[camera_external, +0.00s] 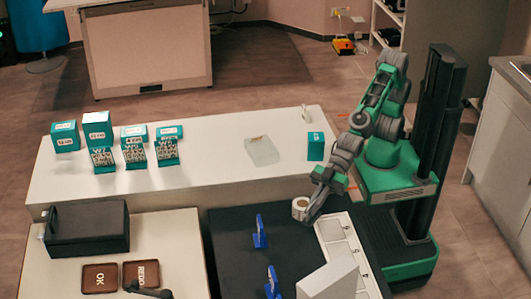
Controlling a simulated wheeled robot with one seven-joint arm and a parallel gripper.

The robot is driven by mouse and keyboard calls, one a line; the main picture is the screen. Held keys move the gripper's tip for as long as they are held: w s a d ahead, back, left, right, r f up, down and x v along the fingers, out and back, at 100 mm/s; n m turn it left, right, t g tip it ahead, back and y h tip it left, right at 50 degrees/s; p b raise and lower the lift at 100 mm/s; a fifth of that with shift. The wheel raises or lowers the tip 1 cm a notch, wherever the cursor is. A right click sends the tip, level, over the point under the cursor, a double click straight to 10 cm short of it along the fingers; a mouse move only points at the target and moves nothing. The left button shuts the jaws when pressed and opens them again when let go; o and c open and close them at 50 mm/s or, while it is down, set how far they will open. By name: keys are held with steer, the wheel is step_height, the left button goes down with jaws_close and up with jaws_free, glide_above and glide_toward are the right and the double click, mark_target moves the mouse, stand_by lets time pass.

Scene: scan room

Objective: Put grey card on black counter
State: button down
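The black counter (229,262) is in the lower middle, in front of the long white counter. I cannot pick out a grey card for sure. A pale grey, flat-sided piece (262,152) lies on the white counter, right of its middle. My gripper (306,212) points down over the back right part of the black counter, away from that piece. A small white and tan round thing (300,208) shows right at my fingertips. I cannot tell whether my fingers hold it, or whether they are open.
Several teal boxes (98,128) stand on the white counter (210,188) at left, and one teal box (315,146) at right. Two blue stands (260,232) are on the black counter. A white stepped unit (330,281) borders it at right. A black case (88,230) sits at left.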

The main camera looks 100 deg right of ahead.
steer(key=w+a+f, duration=0.2)
steer(key=f, duration=0.1)
steer(key=w+f, duration=0.1)
steer(key=f, duration=0.1)
steer(key=shift+a+f, duration=0.25)
steer(key=shift+a, duration=0.15)
steer(key=shift+w+f+b, duration=0.1)
steer(key=shift+f+b, duration=0.2)
steer(key=shift+f, duration=1.2)
steer(key=shift+f, duration=0.2)
steer(key=c, duration=1.6)
jaws_free()
steer(key=shift+c, duration=0.2)
steer(key=shift+r, duration=0.15)
steer(key=shift+d+r, duration=0.15)
steer(key=shift+r, duration=0.05)
steer(key=v, duration=1.1)
steer(key=shift+s+d+r+p, duration=0.1)
steer(key=shift+s+d+p, duration=0.1)
steer(key=shift+s+p, duration=0.15)
